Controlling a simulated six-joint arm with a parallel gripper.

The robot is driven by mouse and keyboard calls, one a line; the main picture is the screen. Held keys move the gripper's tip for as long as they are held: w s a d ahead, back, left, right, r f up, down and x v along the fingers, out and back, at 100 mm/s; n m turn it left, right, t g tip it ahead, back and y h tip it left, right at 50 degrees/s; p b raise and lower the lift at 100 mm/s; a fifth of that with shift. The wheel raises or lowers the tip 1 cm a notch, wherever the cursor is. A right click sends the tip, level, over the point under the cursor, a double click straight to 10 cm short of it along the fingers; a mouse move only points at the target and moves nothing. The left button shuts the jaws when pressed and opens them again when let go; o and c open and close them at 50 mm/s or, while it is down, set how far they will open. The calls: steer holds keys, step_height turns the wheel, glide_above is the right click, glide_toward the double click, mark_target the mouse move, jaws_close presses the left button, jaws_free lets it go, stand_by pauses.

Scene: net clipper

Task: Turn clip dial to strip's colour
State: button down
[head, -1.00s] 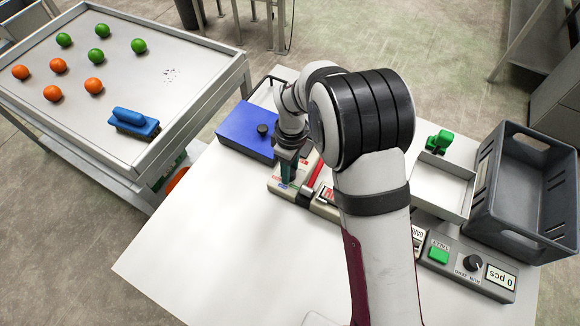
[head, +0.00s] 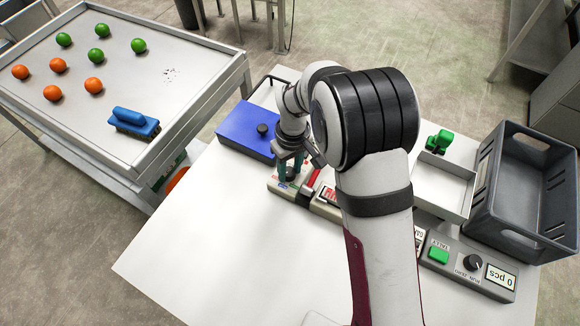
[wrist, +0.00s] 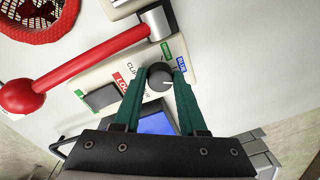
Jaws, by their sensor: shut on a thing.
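The clip dial (wrist: 160,77) is a round black knob on a cream clipper base (wrist: 195,52), clear in the wrist view. My gripper (wrist: 159,74) has its two green fingers on either side of the dial, shut on it. A green label (wrist: 167,50) and a blue label (wrist: 181,65) sit beside the dial. A pale mark shows on the knob, but I cannot tell surely which label it faces. In the head view my gripper (head: 289,172) is over the left end of the clipper, hiding the dial. I cannot make out the colour strip for certain.
A red lever (wrist: 85,65) with a ball end lies close to the dial. A blue box (head: 245,130) with a black knob stands behind. A grey crate (head: 525,185) and a white tray (head: 445,185) are at right. The front-left of the table (head: 200,250) is clear.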

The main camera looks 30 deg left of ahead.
mark_target(292, 172)
steer(key=m, duration=0.6)
steer(key=shift+m, duration=0.3)
stand_by(0.4)
steer(key=shift+c, duration=2.3)
jaws_free()
step_height(292, 172, up, 16)
steer(key=shift+d, duration=0.25)
steer(key=shift+w+f, duration=0.1)
